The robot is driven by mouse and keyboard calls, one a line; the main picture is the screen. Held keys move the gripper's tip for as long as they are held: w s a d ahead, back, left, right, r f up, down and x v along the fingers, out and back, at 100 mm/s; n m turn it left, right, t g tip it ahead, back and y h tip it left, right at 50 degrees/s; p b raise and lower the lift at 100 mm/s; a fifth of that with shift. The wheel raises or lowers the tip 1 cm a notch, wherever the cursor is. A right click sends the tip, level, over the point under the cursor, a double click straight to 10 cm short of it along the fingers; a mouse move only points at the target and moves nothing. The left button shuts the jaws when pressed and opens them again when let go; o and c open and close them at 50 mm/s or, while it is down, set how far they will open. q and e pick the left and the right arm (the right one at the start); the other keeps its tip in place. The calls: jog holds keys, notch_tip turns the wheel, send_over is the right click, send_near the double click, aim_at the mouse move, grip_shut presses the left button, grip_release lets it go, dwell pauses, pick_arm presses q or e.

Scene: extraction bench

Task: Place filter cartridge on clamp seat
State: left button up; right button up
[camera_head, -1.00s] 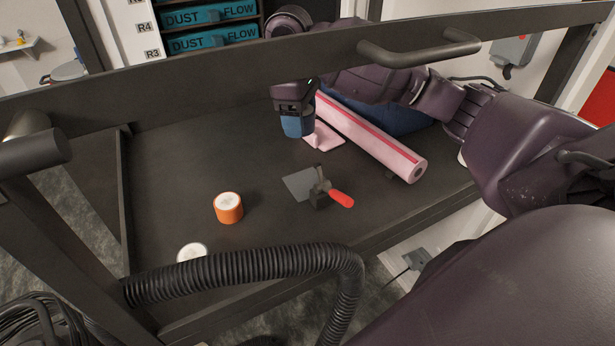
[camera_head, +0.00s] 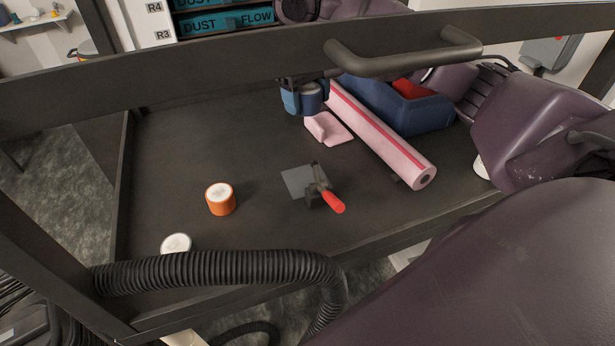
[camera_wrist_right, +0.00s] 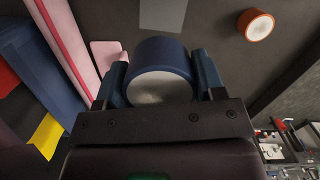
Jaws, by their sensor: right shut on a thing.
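The filter cartridge (camera_head: 309,98) appears to be the dark blue cylinder with a grey end face; it also shows in the right wrist view (camera_wrist_right: 160,55). My right gripper (camera_head: 305,97) is shut on it, with a blue finger on each side (camera_wrist_right: 161,80). It is at the back of the bench, apart from the clamp seat. The clamp seat (camera_head: 297,182) is a grey plate with a dark toggle clamp (camera_head: 318,188) and red handle (camera_head: 333,202), in the middle of the bench. The plate shows at the top of the wrist view (camera_wrist_right: 162,12). My left gripper is not in view.
A blue bin (camera_head: 410,110) is behind the roll. An orange cylinder (camera_head: 220,199) and white-topped piece (camera_head: 176,243) stand left. A black hose (camera_head: 210,270) crosses the front. A frame bar (camera_head: 200,63) spans the back.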

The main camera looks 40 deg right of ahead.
aim_at(307, 181)
jog(key=shift+a+f, duration=0.2)
jog(key=shift+f, duration=0.1)
notch_tip(307, 181, down, 19)
jog(key=shift+d+f+p, duration=0.1)
jog(key=shift+f+p, duration=0.05)
jog(key=shift+p, duration=0.15)
jog(key=shift+f, duration=0.15)
jog(key=o, duration=1)
jog(key=shift+o, duration=0.2)
notch_tip(307, 181, up, 12)
jog(key=w, duration=0.1)
jog(key=shift+w+b, duration=0.25)
jog(key=shift+b, duration=0.2)
